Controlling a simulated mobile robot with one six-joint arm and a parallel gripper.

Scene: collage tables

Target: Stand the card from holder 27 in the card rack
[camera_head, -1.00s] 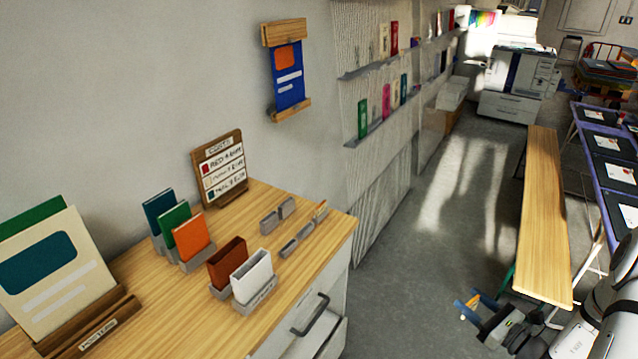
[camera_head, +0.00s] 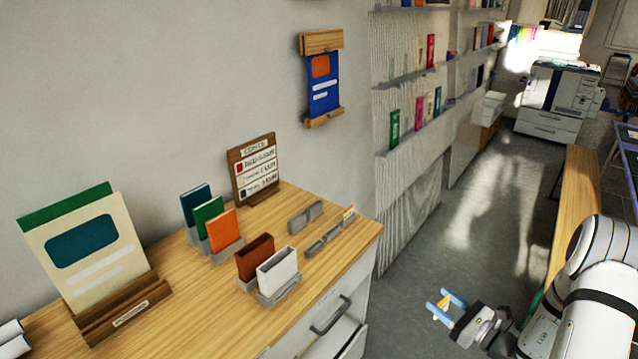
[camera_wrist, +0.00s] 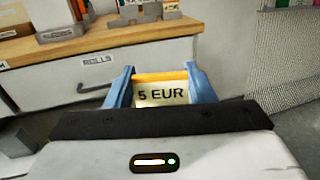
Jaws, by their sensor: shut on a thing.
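My gripper (camera_head: 446,304) is held low over the floor, to the right of the wooden-topped cabinet. In the wrist view its blue fingers (camera_wrist: 161,90) are shut on a pale card (camera_wrist: 162,95) with a yellow-orange top edge and the print "5 EUR". The card faces the wrist camera; its lower part is hidden behind the gripper body. Small grey holders (camera_head: 314,248) stand in two short rows near the cabinet top's right end. One at the right end has a small card with a yellow-orange top (camera_head: 348,213). I cannot read any holder number or tell which is the rack.
The cabinet top (camera_head: 200,300) also bears colored booklets (camera_head: 209,217), a brown and a white pack in grey stands, a price board (camera_head: 254,168) and a poster stand (camera_head: 125,310). A wooden bench (camera_head: 575,200) stands right; floor between is clear.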

